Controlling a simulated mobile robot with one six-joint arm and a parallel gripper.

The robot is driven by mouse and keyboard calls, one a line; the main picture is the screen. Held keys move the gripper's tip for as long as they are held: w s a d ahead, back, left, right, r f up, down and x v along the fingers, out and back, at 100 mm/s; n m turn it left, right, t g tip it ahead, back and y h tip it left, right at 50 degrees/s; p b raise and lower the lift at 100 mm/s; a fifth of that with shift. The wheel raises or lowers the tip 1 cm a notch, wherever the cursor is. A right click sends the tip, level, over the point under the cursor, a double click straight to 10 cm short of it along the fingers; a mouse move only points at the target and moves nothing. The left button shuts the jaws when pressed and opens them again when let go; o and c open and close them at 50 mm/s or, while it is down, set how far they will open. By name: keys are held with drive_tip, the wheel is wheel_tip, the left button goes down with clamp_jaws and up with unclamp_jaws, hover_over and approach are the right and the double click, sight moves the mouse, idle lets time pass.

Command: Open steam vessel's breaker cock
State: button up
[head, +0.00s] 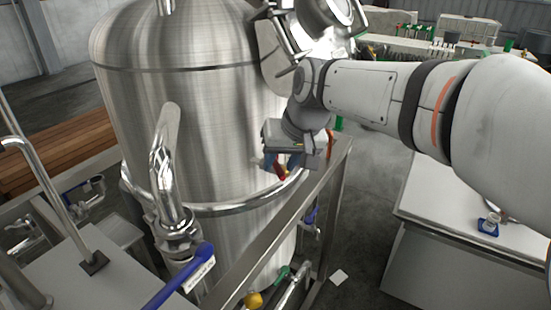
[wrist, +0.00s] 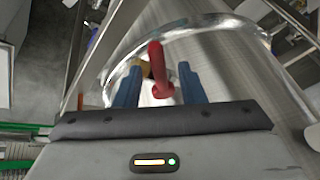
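The steam vessel (head: 190,110) is a large brushed-steel tank with a domed top in the head view; its curved wall also shows in the wrist view (wrist: 215,55). A small red handle (wrist: 158,70), perhaps the breaker cock's, stands between my gripper's blue fingers in the wrist view, with a gap on each side. My gripper (wrist: 158,85) is open around it and not shut on it. In the head view my gripper (head: 282,165) is at the vessel's right side, and the red handle (head: 279,172) shows partly between the fingers. The cock's body is mostly hidden.
A steel frame rail (head: 290,215) runs close below my gripper. A blue lever (head: 180,280) with a label sits on piping at the front. Yellow (head: 253,299) and green (head: 282,273) handles are low down. A white-topped bench (head: 450,215) stands right, across open floor.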

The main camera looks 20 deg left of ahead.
drive_tip(key=v, duration=0.8)
drive_tip(key=shift+w+f, duration=0.1)
drive_tip(key=shift+c, duration=0.4)
